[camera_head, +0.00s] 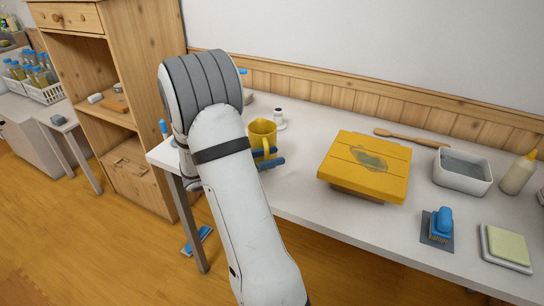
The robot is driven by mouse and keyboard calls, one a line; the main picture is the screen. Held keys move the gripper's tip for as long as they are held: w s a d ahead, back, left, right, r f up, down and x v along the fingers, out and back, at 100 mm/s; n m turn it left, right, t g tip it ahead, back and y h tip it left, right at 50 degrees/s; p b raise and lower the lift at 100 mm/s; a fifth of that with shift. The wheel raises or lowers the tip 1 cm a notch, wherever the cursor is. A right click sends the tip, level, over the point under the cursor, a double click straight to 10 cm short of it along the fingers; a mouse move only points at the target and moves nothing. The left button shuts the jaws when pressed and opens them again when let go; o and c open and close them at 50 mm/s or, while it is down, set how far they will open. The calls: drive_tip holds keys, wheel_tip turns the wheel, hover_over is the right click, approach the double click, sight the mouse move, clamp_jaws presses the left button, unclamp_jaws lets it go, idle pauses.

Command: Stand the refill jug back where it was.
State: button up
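The refill jug (262,134) is a yellow, upright, open-topped jug on the left part of the white table, just right of my arm. Its handle faces my camera. Two blue fingers of my gripper (268,159) reach out from behind my arm at the handle's lower part, close together. Whether they grip the handle or only sit around it is unclear. My arm hides the rest of the gripper and part of the table. I cannot tell whether the jug's base touches the table.
A yellow board on a base (365,168) stands right of the jug. A small white item with a dark top (279,120) stands behind the jug. A wooden spoon (412,138), grey-filled tub (462,171), blue-handled brush (441,226) and squeeze bottle (518,174) are further right.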

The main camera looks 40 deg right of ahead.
drive_tip(key=shift+p+v, duration=0.6)
drive_tip(key=shift+v, duration=3.25)
drive_tip(key=v, duration=0.7)
drive_tip(key=shift+a, duration=0.35)
drive_tip(key=shift+w, duration=0.1)
drive_tip(key=s+a+r+m+t+y+p, duration=0.1)
drive_tip(key=s+r+m+y+p, duration=0.25)
drive_tip(key=s+y, duration=0.2)
drive_tip(key=s+a+r+m+y+p, duration=0.2)
drive_tip(key=s+r+m+y, duration=0.15)
drive_tip(key=s, duration=0.25)
drive_tip(key=s+a+r+m+t+y+p, duration=0.4)
drive_tip(key=s+a+r+m+t+y, duration=0.2)
drive_tip(key=a, duration=0.4)
drive_tip(key=shift+r+m+t+y, duration=0.6)
drive_tip(key=shift+r+t+y, duration=0.1)
drive_tip(key=shift+y, duration=0.3)
